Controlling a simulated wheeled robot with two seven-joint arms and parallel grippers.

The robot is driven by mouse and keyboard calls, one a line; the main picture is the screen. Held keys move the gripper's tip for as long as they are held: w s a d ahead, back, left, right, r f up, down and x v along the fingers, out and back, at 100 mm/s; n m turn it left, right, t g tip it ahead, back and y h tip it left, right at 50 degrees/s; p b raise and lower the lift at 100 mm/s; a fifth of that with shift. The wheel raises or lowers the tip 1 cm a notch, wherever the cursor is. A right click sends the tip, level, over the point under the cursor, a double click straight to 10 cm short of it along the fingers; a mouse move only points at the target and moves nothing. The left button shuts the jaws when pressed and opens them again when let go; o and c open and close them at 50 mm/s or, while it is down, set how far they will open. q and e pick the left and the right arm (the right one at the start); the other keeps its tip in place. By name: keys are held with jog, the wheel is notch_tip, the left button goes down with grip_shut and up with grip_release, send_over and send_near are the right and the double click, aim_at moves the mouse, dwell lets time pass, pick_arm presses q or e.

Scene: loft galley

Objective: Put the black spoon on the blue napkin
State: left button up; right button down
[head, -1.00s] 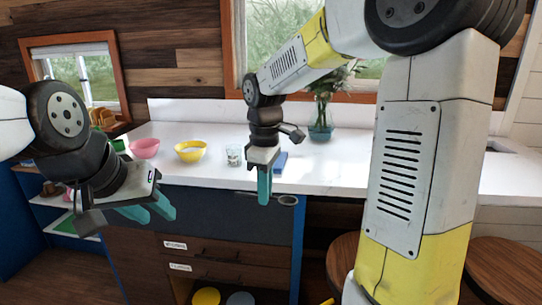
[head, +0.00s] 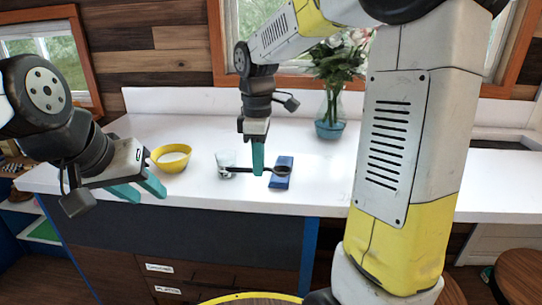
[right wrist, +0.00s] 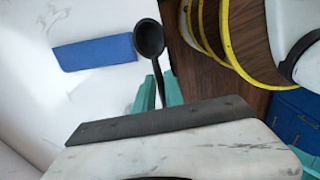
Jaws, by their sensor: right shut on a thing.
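The black spoon (head: 274,170) is in my right gripper (head: 258,165), held by the handle and roughly level above the white counter. In the head view its bowl overlaps the blue napkin (head: 281,180). In the right wrist view the spoon bowl (right wrist: 149,38) shows just beside the end of the napkin (right wrist: 95,53), between the fingers' far side and the counter edge. The height of the spoon over the napkin is hard to tell. My left gripper (head: 140,189) is open and empty, in front of the counter at the left.
A clear glass (head: 226,159) stands left of the spoon, close to its handle end. A yellow bowl (head: 171,158) is further left. A vase of flowers (head: 331,110) stands behind the napkin. Stools (head: 520,277) are in front of the counter.

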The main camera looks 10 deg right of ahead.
jog(key=w+d, duration=0.2)
jog(key=w, duration=0.1)
jog(key=w+d, duration=0.3)
jog(key=w+d+f, duration=0.1)
jog(key=w+d, duration=0.2)
jog(key=w, duration=0.1)
jog(key=shift+w+f, duration=0.1)
jog(key=shift+w+d+f, duration=0.2)
jog(key=shift+w+d, duration=0.05)
jog(key=shift+f, duration=1.6)
jog(key=shift+f, duration=0.15)
jog(key=c, duration=1.4)
grip_release()
